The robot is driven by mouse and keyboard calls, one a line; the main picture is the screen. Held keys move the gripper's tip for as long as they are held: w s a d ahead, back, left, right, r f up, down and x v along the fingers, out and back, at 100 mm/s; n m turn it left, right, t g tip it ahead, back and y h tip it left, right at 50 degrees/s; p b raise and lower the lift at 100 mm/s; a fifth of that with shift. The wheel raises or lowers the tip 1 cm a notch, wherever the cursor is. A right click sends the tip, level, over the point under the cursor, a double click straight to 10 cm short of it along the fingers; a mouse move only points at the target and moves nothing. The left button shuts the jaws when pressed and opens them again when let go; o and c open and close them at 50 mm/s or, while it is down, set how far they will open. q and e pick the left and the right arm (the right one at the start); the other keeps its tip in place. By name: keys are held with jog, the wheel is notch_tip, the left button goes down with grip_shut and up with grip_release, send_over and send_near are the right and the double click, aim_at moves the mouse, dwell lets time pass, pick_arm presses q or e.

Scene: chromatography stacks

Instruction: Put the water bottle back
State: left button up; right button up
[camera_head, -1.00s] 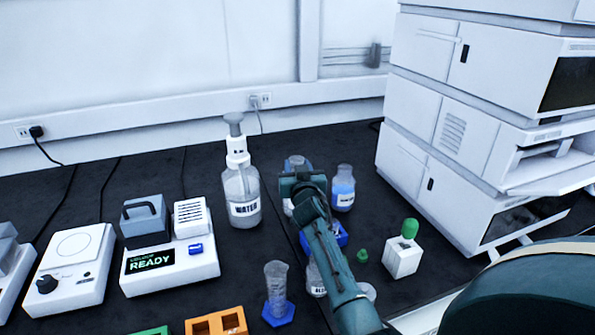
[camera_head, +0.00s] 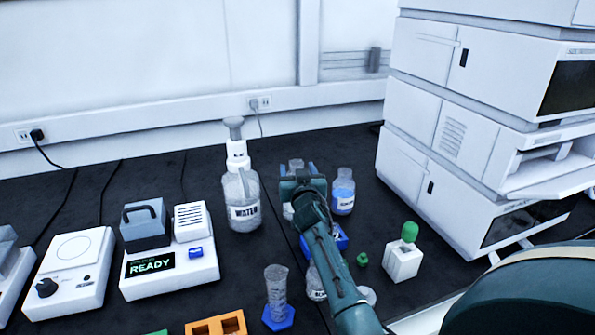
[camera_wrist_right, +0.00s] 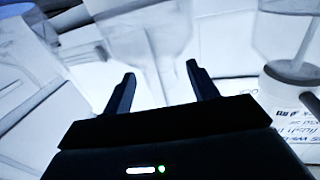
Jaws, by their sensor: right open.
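The water bottle (camera_head: 243,190), a clear bottle with a white pump top and a WATER label, stands upright on the dark bench left of centre. My right gripper (camera_head: 302,180) is to its right, apart from it, beside a blue-liquid bottle (camera_head: 343,192). My arm hides part of another bottle there. In the right wrist view my open fingers (camera_wrist_right: 160,88) point at a pale, clear vessel (camera_wrist_right: 150,35); I cannot tell which one it is or whether it lies between the fingers. My left gripper is not in view.
A stack of white instruments (camera_head: 470,130) stands at the right. A white device reading READY (camera_head: 170,262) and a dial device (camera_head: 70,265) stand at the left. A graduated cylinder (camera_head: 276,290), an orange rack (camera_head: 215,325) and a green-capped block (camera_head: 403,258) are nearer the front.

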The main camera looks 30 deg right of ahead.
jog(key=v, duration=0.7)
dwell(0.4)
